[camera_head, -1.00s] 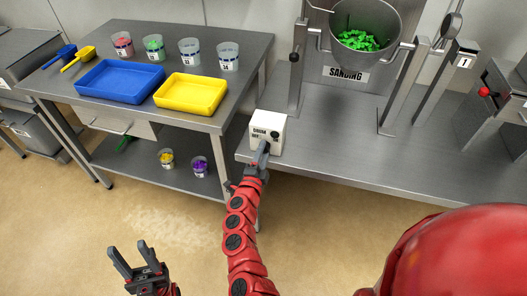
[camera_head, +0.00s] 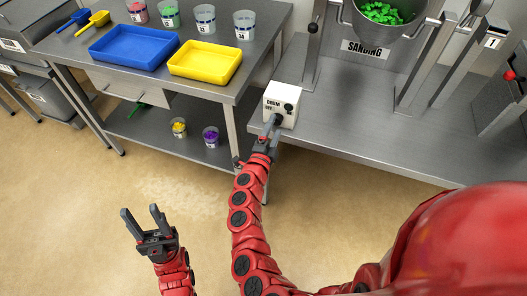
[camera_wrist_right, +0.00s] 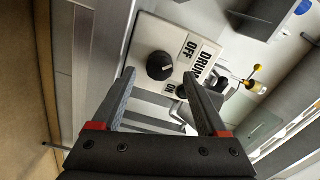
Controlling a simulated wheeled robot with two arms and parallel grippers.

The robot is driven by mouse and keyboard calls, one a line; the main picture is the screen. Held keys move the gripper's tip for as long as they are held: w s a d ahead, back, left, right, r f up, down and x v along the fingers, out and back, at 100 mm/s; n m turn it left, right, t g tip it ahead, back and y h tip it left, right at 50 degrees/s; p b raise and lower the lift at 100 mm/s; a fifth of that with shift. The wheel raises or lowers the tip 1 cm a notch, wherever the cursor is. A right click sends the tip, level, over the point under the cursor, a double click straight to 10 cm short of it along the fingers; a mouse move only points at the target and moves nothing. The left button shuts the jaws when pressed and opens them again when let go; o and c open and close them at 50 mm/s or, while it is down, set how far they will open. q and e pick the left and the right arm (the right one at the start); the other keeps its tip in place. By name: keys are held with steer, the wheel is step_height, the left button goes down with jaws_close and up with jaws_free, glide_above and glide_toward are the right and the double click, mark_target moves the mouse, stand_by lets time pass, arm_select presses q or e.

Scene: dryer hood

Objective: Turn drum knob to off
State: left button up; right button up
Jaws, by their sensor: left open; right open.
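The drum control box (camera_head: 279,104) is a small white box at the left front corner of the right steel table. In the right wrist view its panel (camera_wrist_right: 149,38) reads DRUM, OFF and ON. The round black drum knob (camera_wrist_right: 160,66) has a short pale mark; I cannot tell exactly which label it points at. A smaller dark round part (camera_wrist_right: 182,92) sits near ON. My right gripper (camera_head: 271,121) is open in front of the box, its fingers (camera_wrist_right: 159,76) on either side of the knob in the wrist view; contact is unclear. My left gripper (camera_head: 140,210) is open and empty over the floor.
The left steel table (camera_head: 268,40) holds a blue tray (camera_head: 95,54), a yellow tray (camera_head: 176,66) and several cups. On the right table, a metal drum (camera_head: 350,18) with green pieces hangs above the SANDING sign (camera_head: 365,49). The floor (camera_head: 80,200) in front is clear.

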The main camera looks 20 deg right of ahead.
steer(key=v, duration=1.5)
steer(key=shift+s+b, duration=0.15)
steer(key=shift+b, duration=0.25)
steer(key=shift+a, duration=0.1)
